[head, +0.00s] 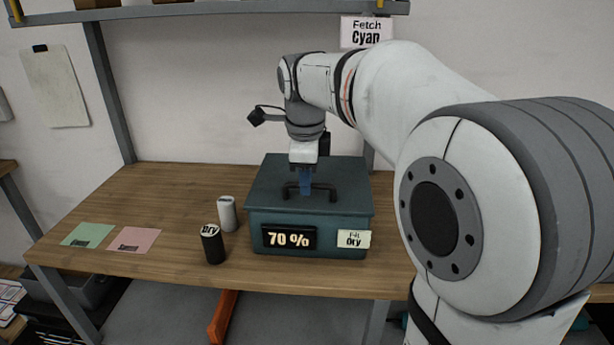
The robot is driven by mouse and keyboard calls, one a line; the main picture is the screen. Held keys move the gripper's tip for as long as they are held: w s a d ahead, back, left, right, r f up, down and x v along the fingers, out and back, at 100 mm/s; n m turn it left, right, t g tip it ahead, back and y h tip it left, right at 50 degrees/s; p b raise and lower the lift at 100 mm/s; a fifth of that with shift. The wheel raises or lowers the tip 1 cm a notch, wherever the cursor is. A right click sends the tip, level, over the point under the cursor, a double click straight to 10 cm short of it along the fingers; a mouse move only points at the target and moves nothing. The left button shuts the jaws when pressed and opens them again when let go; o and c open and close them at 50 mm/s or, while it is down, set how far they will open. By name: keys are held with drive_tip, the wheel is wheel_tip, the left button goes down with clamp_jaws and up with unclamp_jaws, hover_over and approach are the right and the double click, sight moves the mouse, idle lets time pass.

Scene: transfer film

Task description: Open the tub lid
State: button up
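A dark bar handle (323,188) stands on the lid. My gripper (305,188) points straight down at the handle, its blue fingers at the handle's middle. I cannot tell whether the fingers are closed on the bar, since they are small and overlap it here.
A black canister marked "Dry" (212,245) and a white canister (227,214) stand left of the tub. A green card (87,235) and a pink card (134,240) lie farther left. A shelf (210,11) hangs above. The table's back left is clear.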

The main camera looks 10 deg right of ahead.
drive_tip(key=shift+f, duration=0.1)
drive_tip(key=shift+c, duration=0.5)
clamp_jaws()
